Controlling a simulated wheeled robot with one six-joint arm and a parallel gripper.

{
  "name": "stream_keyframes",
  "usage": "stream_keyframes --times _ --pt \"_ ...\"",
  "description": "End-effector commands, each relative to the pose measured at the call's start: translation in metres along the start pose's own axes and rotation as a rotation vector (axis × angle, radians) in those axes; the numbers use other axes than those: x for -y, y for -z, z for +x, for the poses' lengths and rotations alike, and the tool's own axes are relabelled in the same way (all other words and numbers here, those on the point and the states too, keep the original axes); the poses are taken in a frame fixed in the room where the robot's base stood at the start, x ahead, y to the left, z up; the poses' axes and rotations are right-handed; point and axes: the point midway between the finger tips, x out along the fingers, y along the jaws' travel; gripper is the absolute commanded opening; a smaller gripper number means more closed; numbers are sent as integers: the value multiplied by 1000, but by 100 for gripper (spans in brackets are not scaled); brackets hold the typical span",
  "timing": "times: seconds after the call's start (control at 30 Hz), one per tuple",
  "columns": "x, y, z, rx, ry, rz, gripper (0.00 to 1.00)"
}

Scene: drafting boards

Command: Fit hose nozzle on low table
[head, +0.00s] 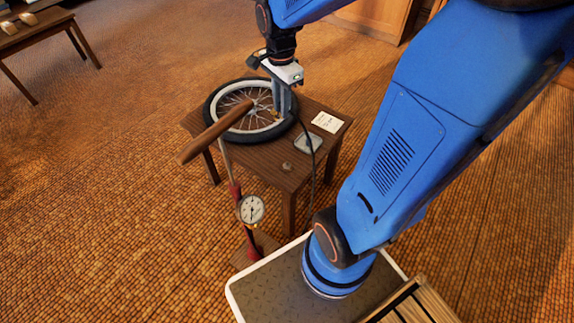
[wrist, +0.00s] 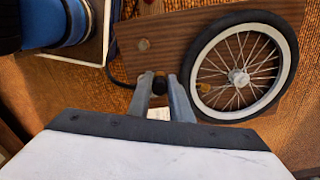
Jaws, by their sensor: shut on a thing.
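My gripper (head: 284,111) is over the right part of the wheel in the head view. In the wrist view its two grey fingers (wrist: 160,88) are closed on a small black piece, the hose nozzle (wrist: 159,84). A black hose (head: 313,160) hangs from the gripper along the table's right side. The spoked wheel (head: 209,107) with black tyre and pale rim lies flat on the low wooden table (head: 292,178). A small brass-coloured valve (wrist: 204,87) shows inside the rim, to the right of the fingers and apart from the nozzle.
A floor pump with a wooden handle (head: 218,131) and round gauge (head: 251,209) stands before the table. A white card (head: 327,122), a small square dish (head: 308,143) and a small round piece (head: 287,166) lie on the table. Another table (head: 38,35) stands far left.

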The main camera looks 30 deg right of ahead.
Motion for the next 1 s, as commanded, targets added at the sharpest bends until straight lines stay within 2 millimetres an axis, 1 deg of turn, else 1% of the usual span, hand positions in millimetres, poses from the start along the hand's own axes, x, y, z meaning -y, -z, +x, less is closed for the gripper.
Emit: stream_keyframes --times 0.7,1.0 --pt "-43 -18 0 0 0 -1 0" --pt "-54 -23 0 0 0 -1 0"
